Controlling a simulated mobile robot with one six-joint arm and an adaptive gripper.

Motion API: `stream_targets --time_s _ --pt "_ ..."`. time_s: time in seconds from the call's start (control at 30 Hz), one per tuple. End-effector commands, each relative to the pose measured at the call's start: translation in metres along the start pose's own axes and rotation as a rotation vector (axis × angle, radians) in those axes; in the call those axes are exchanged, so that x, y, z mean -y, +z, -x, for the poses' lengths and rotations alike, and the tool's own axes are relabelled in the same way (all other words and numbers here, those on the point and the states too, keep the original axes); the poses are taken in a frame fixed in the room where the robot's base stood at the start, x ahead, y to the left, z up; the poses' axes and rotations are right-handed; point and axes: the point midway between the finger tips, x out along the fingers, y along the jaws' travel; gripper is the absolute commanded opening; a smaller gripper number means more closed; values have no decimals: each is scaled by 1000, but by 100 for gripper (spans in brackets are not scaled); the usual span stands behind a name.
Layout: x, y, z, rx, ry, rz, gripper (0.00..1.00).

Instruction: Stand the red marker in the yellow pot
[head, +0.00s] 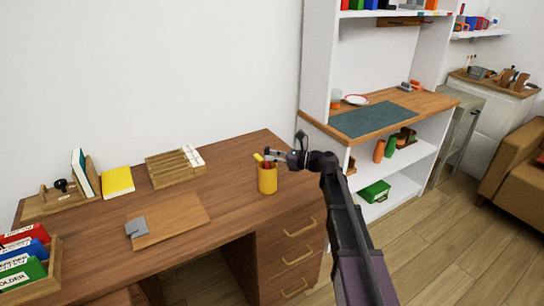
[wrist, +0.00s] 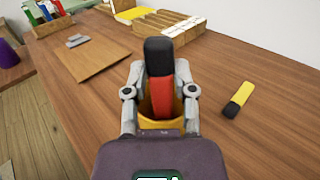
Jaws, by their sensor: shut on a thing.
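The red marker (wrist: 161,98) with a black cap end stands roughly upright between the fingers of my gripper (wrist: 161,76), which is shut on it. In the wrist view its lower red part reaches down into the mouth of the yellow pot (wrist: 160,124); its bottom end is hidden. In the head view the yellow pot (head: 267,181) stands upright near the desk's right end. My gripper (head: 274,156) is right over its rim there, and only a little of the red marker shows.
A yellow marker (wrist: 239,99) with a black end lies on the desk beside the pot, on the wall side. A wooden divided rack (head: 174,169), a yellow book (head: 117,182) and a wooden board (head: 168,221) lie further left. Desk around the pot is mostly clear.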

Motion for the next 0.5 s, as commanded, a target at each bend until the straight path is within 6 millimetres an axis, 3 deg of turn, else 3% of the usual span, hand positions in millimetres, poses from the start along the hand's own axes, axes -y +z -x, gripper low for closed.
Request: stream_targets --time_s 0.5 --pt "0 -22 0 0 -1 0 3"
